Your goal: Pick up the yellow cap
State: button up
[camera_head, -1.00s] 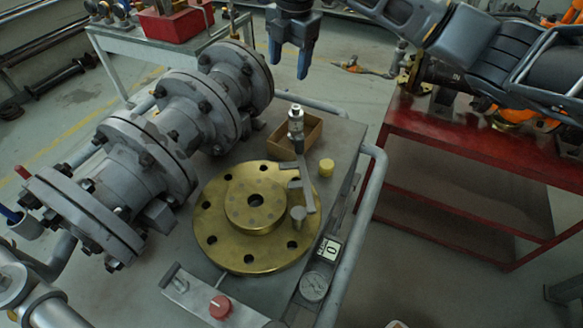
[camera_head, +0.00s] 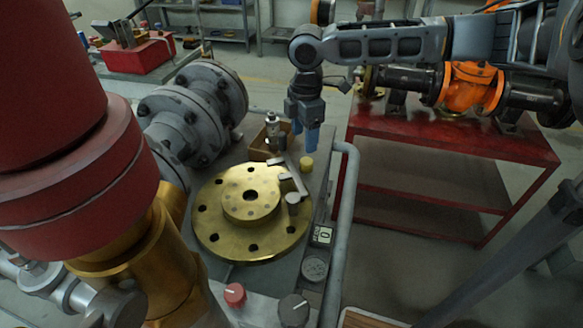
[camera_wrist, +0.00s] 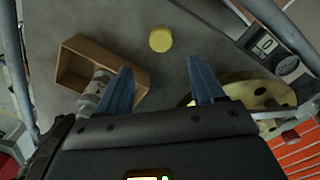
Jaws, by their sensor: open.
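The yellow cap (camera_head: 307,162) is a small round piece standing on the grey bench top, right of the brass flange. In the wrist view the cap (camera_wrist: 161,39) lies beyond the fingertips, between their lines and apart from them. My gripper (camera_head: 304,140) has two blue fingers pointing down, above and just behind the cap in the head view. In the wrist view my gripper (camera_wrist: 163,75) is open, with nothing between its fingers.
A brass flange (camera_head: 225,240) with a lever-like metal tool lies left of the cap. A bench rail (camera_head: 343,220) runs on the right; a red table (camera_head: 450,145) stands beyond.

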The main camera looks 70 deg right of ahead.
aim_at(306, 161)
notch_tip(306, 161, down, 2)
jog(key=shift+s+a+f, duration=0.1)
jog(key=shift+f, duration=0.15)
jog(key=shift+s+d+f+p, duration=0.15)
jog(key=shift+f+p, duration=0.05)
jog(key=shift+f, duration=1.15)
jog(key=shift+s+d+f+p, duration=0.1)
jog(key=shift+f+p, duration=0.05)
jog(key=shift+f, duration=1.2)
jog(key=shift+c, duration=0.3)
jog(key=c, duration=1)
jog(key=shift+r, duration=0.15)
